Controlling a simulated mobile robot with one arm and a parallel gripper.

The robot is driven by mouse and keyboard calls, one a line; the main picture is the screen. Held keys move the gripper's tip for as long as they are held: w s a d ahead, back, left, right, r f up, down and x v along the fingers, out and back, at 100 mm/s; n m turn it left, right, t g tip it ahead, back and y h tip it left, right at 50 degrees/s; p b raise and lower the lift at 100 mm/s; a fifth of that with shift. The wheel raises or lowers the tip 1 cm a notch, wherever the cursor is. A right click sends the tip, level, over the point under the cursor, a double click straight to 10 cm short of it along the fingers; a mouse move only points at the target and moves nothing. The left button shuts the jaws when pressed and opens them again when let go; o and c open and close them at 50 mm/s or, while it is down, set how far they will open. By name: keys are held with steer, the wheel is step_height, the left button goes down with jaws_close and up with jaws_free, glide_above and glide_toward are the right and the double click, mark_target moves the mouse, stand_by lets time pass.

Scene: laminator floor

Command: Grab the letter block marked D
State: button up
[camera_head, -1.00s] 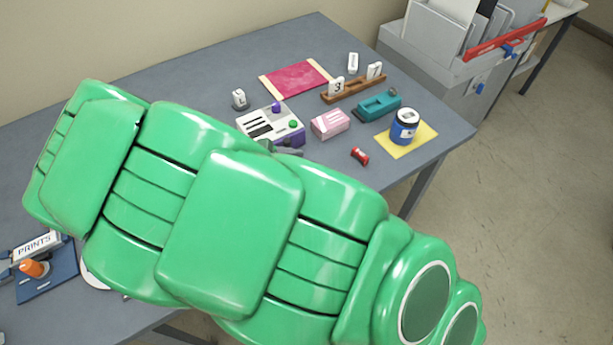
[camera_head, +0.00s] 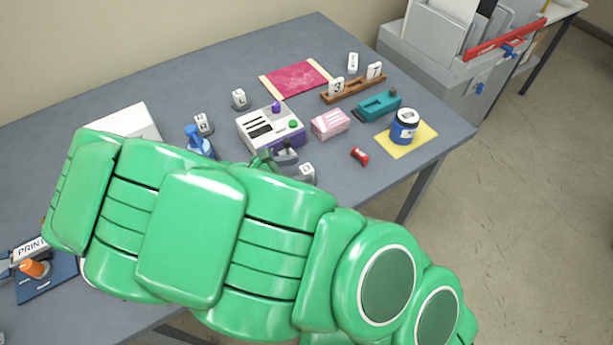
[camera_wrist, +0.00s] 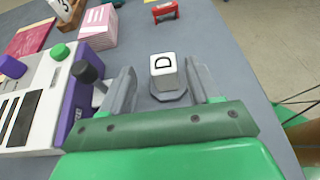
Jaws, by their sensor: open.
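The white letter block marked D (camera_wrist: 163,64) stands upright on a dark grey base, its letter facing up in the wrist view. In the head view a lettered block (camera_head: 306,172) stands at the table's front, partly hidden by my arm and too small to read surely; it appears to be the same one. My gripper (camera_wrist: 160,72) is open and empty, with one grey finger on each side of the D block in the wrist view. The fingers look apart from it. In the head view my gripper (camera_head: 286,154) is just left of that block, mostly behind my green arm.
A white and purple machine with knobs (camera_head: 262,128) stands close to my left finger. A pink block stack (camera_head: 330,122), red piece (camera_head: 360,156), teal tool (camera_head: 380,106) and blue jar (camera_head: 404,126) lie beyond. Other lettered blocks (camera_head: 239,99) stand around. The table's right edge is near.

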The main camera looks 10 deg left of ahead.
mark_target(312, 169)
steer(key=shift+d+x, duration=0.2)
steer(key=shift+x, duration=2.45)
steer(key=shift+s+r, duration=0.1)
steer(key=shift+s, duration=0.05)
jaws_close()
